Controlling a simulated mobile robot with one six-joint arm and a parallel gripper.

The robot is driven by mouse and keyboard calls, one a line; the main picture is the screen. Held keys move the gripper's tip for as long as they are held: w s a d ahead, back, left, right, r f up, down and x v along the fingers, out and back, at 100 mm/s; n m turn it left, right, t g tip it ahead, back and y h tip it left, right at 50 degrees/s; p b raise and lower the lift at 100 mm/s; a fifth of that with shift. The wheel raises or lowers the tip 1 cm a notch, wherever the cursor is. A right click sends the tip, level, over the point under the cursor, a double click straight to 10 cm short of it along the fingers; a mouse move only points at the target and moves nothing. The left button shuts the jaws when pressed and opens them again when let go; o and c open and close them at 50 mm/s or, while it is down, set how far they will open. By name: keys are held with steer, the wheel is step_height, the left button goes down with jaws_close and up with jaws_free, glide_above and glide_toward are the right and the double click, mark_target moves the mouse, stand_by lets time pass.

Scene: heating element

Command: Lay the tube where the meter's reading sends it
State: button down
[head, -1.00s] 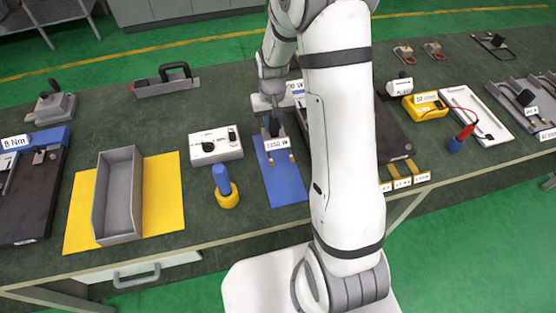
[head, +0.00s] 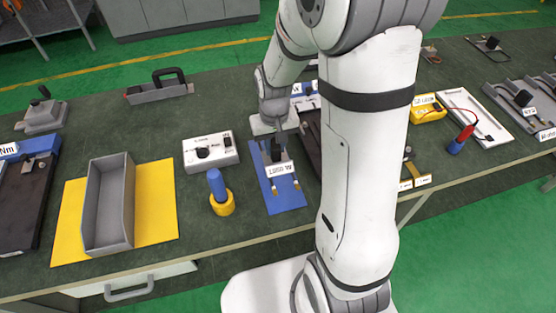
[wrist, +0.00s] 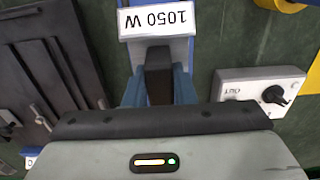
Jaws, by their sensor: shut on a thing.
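My gripper (head: 275,140) is low over the blue mat (head: 291,203). In the wrist view its fingers (wrist: 158,88) are shut on an upright black grip (wrist: 158,62), right behind a plate marked 1050 W (wrist: 156,20). That label also shows in the head view (head: 280,169), with small brass-coloured ends near the mat's front. My gripper and arm hide most of the held tube; I cannot tell whether it touches the mat.
A white box with knobs (head: 211,152) and a blue cylinder in a yellow ring (head: 220,203) stand left of the blue mat. A grey bin (head: 122,240) sits on a yellow mat (head: 157,205). A dark plate lies close to the right, partly behind my arm.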

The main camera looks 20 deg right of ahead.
mark_target(275, 158)
steer(key=shift+f, duration=2.8)
steer(key=shift+f, duration=0.2)
steer(key=c, duration=1.2)
jaws_free()
steer(key=shift+r, duration=0.15)
step_height(275, 158, up, 12)
steer(key=shift+s+r+b, duration=0.1)
steer(key=shift+b, duration=0.25)
steer(key=s+r+t, duration=0.1)
steer(key=s+r, duration=0.3)
steer(key=s, duration=0.3)
steer(key=s+d+r+t, duration=0.1)
steer(key=s+r+t, duration=0.1)
steer(key=s+r, duration=0.2)
steer(key=s, duration=0.3)
steer(key=shift+r, duration=0.4)
